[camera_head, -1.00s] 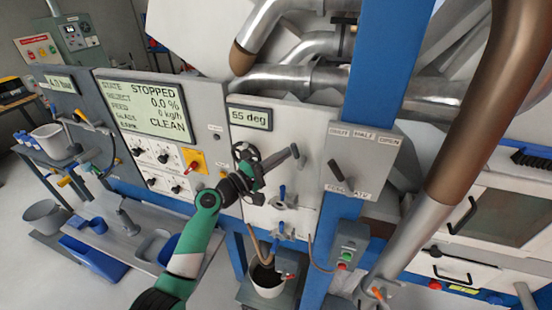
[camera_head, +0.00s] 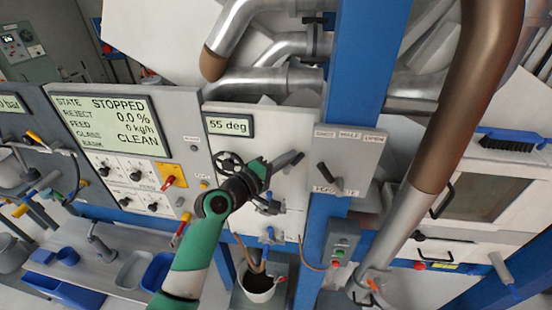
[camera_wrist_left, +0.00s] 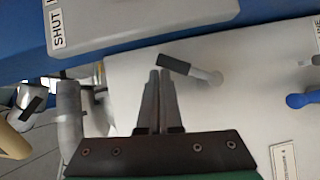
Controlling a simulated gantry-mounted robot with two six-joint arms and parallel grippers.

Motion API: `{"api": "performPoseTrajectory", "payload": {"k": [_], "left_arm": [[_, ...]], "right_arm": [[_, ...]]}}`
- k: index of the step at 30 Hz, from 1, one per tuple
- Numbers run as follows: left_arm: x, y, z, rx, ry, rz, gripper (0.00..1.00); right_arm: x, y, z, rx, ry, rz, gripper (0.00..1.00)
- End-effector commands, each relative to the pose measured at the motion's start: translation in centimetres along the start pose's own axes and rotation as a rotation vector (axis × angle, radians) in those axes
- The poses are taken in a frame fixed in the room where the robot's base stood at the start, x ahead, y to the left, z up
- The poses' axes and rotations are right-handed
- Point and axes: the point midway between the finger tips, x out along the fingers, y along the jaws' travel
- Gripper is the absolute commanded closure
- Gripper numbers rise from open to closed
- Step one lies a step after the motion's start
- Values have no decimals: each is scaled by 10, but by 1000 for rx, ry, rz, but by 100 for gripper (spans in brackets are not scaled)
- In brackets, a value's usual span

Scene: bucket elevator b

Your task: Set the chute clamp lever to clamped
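A lever with a dark grip (camera_head: 292,159) sits on the white panel under the "55 deg" display; I take it for the chute clamp lever. No label for it is readable. The wrist view shows its dark grip (camera_wrist_left: 174,65) on a pale metal arm, tilted. My left gripper (camera_head: 264,172) is just left of and below the lever in the head view. In the wrist view its fingers (camera_wrist_left: 160,80) are together, with tips close to the grip's end; whether they touch it I cannot tell. My right gripper is not in view.
A handwheel (camera_head: 229,163) is left of my gripper. Blue-handled valves (camera_head: 269,234) sit below. A grey box with a black lever (camera_head: 335,183) marked SHUT, HALF, OPEN stands right, by the blue post (camera_head: 362,60). A white bucket (camera_head: 257,287) is below.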

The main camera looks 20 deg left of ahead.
Motion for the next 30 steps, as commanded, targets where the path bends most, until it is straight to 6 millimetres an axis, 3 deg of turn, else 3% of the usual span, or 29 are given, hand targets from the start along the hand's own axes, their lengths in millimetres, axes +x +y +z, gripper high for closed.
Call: {"api": "performPoseTrajectory", "payload": {"k": [23, 30], "left_arm": [[3, 0, 6, -2, -3, -1, 100], [-5, 15, -2, -1, -5, 0, 100]], "right_arm": [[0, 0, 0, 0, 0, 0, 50], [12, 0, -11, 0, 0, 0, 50]]}}
